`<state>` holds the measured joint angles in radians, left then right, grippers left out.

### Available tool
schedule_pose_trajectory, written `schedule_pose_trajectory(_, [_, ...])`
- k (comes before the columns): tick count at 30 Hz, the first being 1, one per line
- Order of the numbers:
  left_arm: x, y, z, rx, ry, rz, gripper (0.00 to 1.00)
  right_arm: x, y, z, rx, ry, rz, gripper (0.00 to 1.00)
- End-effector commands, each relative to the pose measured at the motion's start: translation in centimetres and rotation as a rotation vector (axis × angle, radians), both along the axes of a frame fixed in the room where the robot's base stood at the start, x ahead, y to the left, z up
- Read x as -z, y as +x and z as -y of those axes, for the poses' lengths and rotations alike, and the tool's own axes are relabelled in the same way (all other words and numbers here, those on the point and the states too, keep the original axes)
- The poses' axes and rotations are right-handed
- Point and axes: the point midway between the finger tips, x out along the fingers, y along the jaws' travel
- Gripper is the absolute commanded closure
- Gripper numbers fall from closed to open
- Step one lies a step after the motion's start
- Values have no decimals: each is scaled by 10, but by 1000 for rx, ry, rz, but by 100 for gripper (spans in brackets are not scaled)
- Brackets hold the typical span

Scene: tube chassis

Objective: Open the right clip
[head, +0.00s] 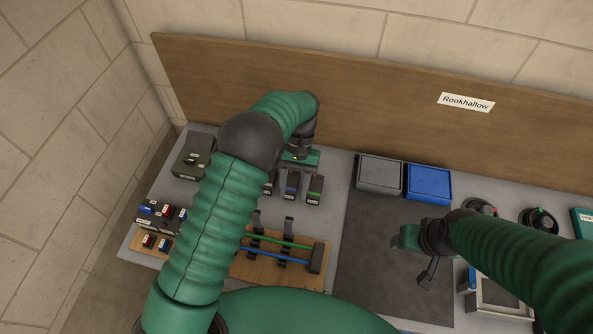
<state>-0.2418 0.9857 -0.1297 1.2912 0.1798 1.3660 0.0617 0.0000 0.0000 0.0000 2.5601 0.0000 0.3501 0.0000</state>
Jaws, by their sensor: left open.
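The tube chassis is a wooden board (290,280) with a green tube (285,240) and a blue tube (275,256) lying across it. Two black clips stand up from it, the left clip (256,220) and the right clip (288,229). Whether either clip is latched is too small to tell. A dark end block (317,257) sits at the tubes' right end. My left gripper (300,160) is open, at the back of the bench, beyond and apart from the clips. My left arm hides the chassis's left part. My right gripper (425,262) is over the dark mat, right of the chassis; its jaw gap is unclear.
Small dark blocks (315,189) stand near my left gripper. A dark green box (190,158) and small coloured parts (160,215) are at left. A grey bin (379,174) and blue bin (430,183) stand behind the mat (375,255). A wooden backboard (350,110) bounds the rear.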

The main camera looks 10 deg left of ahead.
Motion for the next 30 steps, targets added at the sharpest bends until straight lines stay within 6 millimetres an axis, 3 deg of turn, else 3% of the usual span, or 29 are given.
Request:
schedule_pose_trajectory(1, [-7, 9, 0, 0, -1, 6, 56, 12, 0, 0, 0, 0, 0, 38])
schedule_pose_trajectory(7, [-56, 34, 0, -1, 0, 3, 56, 25, 0, 0, 0, 0, 0, 38])
schedule_pose_trajectory(12, [-76, 44, 0, 0, 1, -2, 56, 25, 0, 0, 0, 0, 0, 38])
schedule_pose_trajectory(30, [-75, 44, -4, -8, -2, 19, 56, 31, 0, 0, 0, 0, 0, 38])
